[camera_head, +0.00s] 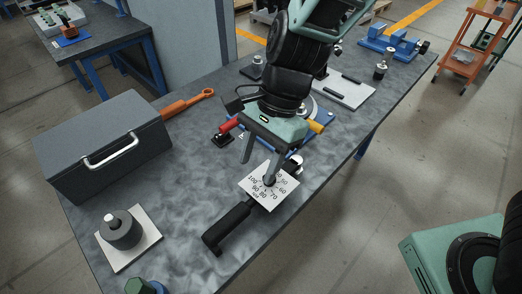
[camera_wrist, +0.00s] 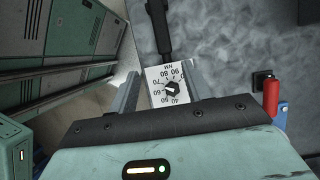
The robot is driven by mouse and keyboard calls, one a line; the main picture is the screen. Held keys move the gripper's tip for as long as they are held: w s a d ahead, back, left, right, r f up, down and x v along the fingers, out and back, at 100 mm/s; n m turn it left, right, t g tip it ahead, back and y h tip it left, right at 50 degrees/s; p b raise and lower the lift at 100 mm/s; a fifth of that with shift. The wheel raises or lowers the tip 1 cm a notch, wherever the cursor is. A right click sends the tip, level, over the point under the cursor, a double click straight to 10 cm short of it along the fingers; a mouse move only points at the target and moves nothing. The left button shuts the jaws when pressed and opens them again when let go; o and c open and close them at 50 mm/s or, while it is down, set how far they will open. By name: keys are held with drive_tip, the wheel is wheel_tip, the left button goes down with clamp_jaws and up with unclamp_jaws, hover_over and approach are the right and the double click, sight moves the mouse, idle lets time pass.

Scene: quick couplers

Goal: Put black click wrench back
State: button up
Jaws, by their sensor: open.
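The black click wrench (camera_head: 231,222) lies on the dark table in the head view, its handle pointing to the lower left. Its upper end meets a white dial plate (camera_head: 258,194) with numbers and a black knob; whether the wrench runs under the plate cannot be told. In the wrist view the black handle (camera_wrist: 158,30) rises from the dial plate (camera_wrist: 155,73). My gripper (camera_head: 258,171) is open over the dial end, pointing down, with nothing visibly held. In the wrist view its fingers (camera_wrist: 161,88) stand either side of the plate.
A grey toolbox (camera_head: 100,145) with a silver handle stands at the left, an orange wrench (camera_head: 187,104) beside it. A dark cylinder (camera_head: 120,231) stands on a white plate at the front left. A blue fixture (camera_head: 394,43) is at the far end. Table between toolbox and dial is clear.

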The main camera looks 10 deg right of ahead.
drive_tip(key=s+d+r+n+t+h, duration=0.1)
drive_tip(key=s+d+r+n, duration=0.2)
drive_tip(key=n, duration=0.6)
drive_tip(key=s+d+r+n+t+h, duration=0.1)
drive_tip(key=s+d+r+n+h, duration=0.1)
drive_tip(key=s+d+n, duration=0.4)
drive_tip(key=r+n, duration=0.1)
drive_tip(key=n, duration=0.2)
drive_tip(key=shift+s+d+t, duration=0.25)
drive_tip(key=shift+s+t, duration=0.05)
drive_tip(key=shift+t, duration=0.1)
